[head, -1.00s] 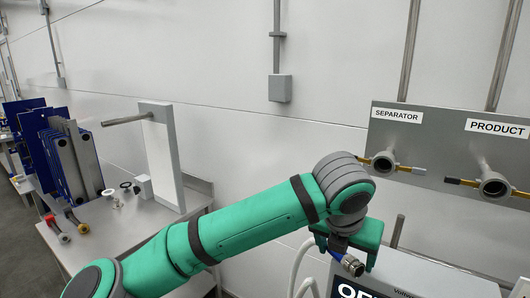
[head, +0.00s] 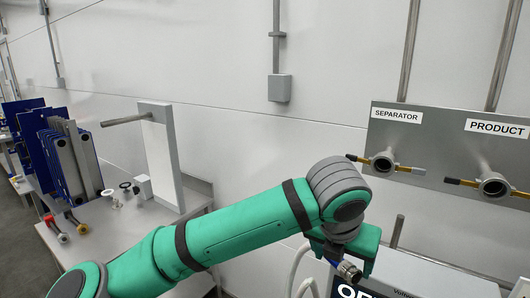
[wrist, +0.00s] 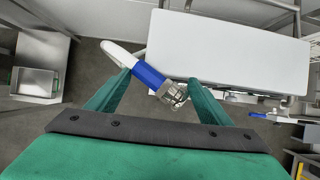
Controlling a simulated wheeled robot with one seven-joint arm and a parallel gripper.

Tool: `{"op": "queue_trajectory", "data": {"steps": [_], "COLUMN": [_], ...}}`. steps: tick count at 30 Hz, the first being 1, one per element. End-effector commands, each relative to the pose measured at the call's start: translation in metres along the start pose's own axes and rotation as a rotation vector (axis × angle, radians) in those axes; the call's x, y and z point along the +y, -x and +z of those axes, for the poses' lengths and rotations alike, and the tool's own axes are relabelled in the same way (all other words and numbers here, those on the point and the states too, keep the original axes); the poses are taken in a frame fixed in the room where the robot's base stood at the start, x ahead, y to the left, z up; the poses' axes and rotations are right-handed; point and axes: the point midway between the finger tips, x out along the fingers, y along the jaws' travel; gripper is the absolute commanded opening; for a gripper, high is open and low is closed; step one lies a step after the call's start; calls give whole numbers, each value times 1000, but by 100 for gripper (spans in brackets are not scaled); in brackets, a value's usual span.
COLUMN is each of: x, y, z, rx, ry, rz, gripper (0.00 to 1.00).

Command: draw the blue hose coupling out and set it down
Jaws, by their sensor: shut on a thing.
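The blue hose coupling (wrist: 149,76) is a blue sleeve with a metal end (wrist: 172,95) and a white hose (wrist: 118,52) at its other end. My gripper (wrist: 158,88) is shut on it, with the coupling slanted between the two green fingers in the wrist view. In the head view my gripper (head: 343,250) is at the lower right, and the coupling's metal end (head: 349,272) shows under it, in front of a grey cabinet. Part of the coupling is hidden by my gripper there.
The grey cabinet (head: 425,278) stands just right of my gripper. A wall panel labelled SEPARATOR and PRODUCT (head: 440,150) carries two round ports. A grey table (head: 110,245) at left holds a plate stack (head: 70,160), an upright panel (head: 160,155) and small fittings.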

Motion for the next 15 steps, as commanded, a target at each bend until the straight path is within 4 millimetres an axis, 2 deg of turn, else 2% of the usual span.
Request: {"op": "queue_trajectory", "data": {"steps": [10,15], "x": [0,1], "y": [1,5], "z": [-1,-9], "rx": [-1,-1], "ry": [0,1], "rz": [0,1], "gripper": [46,46]}}
